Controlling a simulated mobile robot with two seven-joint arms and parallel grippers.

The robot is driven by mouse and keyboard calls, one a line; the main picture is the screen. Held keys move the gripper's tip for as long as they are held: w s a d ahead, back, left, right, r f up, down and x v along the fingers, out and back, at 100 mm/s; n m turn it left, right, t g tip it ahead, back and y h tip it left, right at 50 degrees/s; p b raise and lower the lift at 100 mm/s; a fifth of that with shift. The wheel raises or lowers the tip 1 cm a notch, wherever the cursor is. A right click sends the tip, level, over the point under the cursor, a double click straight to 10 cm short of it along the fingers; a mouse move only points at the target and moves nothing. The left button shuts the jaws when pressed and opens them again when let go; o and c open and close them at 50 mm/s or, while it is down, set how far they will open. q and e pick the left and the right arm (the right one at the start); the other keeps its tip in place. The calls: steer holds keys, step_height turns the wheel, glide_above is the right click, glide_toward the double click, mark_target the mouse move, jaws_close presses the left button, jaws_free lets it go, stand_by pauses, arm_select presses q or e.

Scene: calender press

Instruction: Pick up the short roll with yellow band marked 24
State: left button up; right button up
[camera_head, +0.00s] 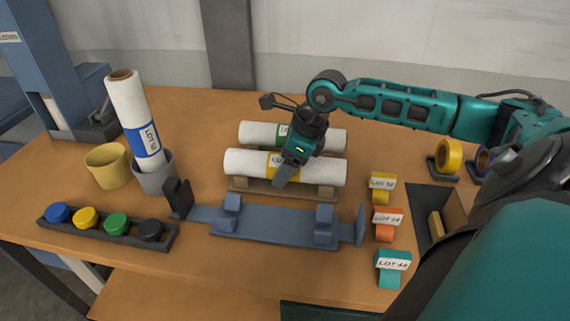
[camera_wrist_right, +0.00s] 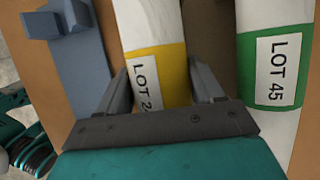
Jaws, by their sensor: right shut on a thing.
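The short white roll with a yellow band (camera_head: 244,162) lies on a low wooden cradle in the head view. In the right wrist view its yellow band (camera_wrist_right: 172,72) carries a label reading "LOT 2", with the rest hidden by my gripper. My right gripper (camera_head: 283,176) is shut around the roll at its band, one finger on each side in the wrist view (camera_wrist_right: 166,88). The roll appears to be still at its cradle; I cannot tell if there is a gap beneath it. My left gripper is not in view.
A white roll with a green band (camera_head: 259,132), marked LOT 45 in the wrist view, lies just behind. A blue-grey stand (camera_head: 270,226) is in front. A tall blue-banded roll (camera_head: 130,105) leans in a grey cup at left.

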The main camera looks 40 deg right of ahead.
steer(key=c, duration=0.5)
steer(key=shift+c, duration=0.2)
steer(key=shift+r, duration=0.1)
